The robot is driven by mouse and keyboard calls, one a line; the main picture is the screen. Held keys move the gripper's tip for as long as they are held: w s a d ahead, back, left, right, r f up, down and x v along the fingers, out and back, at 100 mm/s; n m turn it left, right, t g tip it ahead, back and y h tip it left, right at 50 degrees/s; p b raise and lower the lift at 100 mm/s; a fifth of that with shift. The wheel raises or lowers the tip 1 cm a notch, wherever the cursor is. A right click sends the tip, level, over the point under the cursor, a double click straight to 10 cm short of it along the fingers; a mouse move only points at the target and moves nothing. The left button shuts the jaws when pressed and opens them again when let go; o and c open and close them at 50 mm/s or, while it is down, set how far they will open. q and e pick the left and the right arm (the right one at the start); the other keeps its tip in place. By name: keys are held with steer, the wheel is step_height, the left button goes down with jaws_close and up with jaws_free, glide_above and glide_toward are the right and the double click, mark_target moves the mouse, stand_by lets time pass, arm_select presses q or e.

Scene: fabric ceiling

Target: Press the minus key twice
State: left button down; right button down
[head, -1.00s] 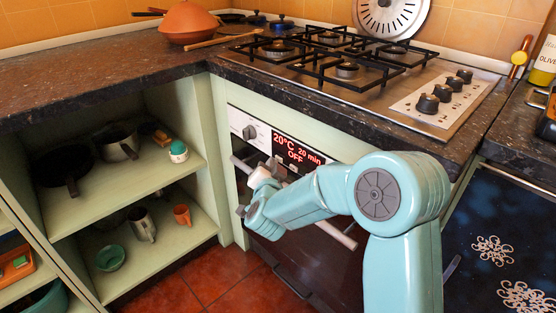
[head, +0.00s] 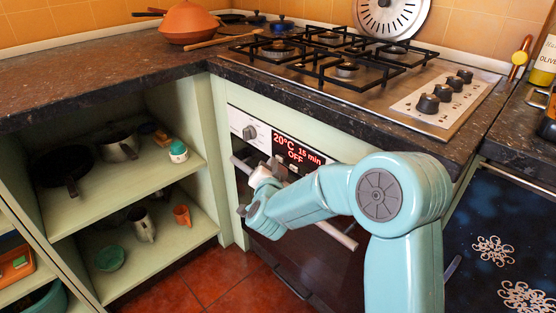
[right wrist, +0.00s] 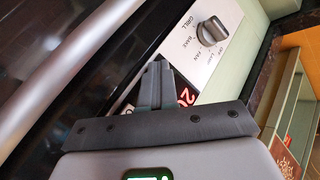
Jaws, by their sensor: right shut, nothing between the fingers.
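The oven's control panel has a red-lit display (head: 297,149) reading 20°C, 15 min and OFF. My right gripper (head: 276,163) is shut and empty, its tips at the panel just below the display. In the right wrist view the closed fingers (right wrist: 158,66) reach to the panel and cover most of the display (right wrist: 186,97); only a red digit shows beside them. The minus key cannot be made out; the gripper may hide it. Whether the fingertips touch the panel is unclear. My left gripper is not in view.
A round selector knob (head: 249,131) sits left of the display; it also shows in the right wrist view (right wrist: 212,31). The oven's bar handle (head: 338,236) runs below the panel, close to my gripper. The dark worktop (head: 125,82) overhangs above. Open shelves (head: 195,229) stand to the left.

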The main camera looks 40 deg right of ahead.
steer(key=shift+s+a, duration=0.1)
steer(key=shift+a, duration=0.6)
steer(key=shift+s+a, duration=0.15)
steer(key=shift+a, duration=2.35)
steer(key=shift+a, duration=0.1)
stand_by(0.4)
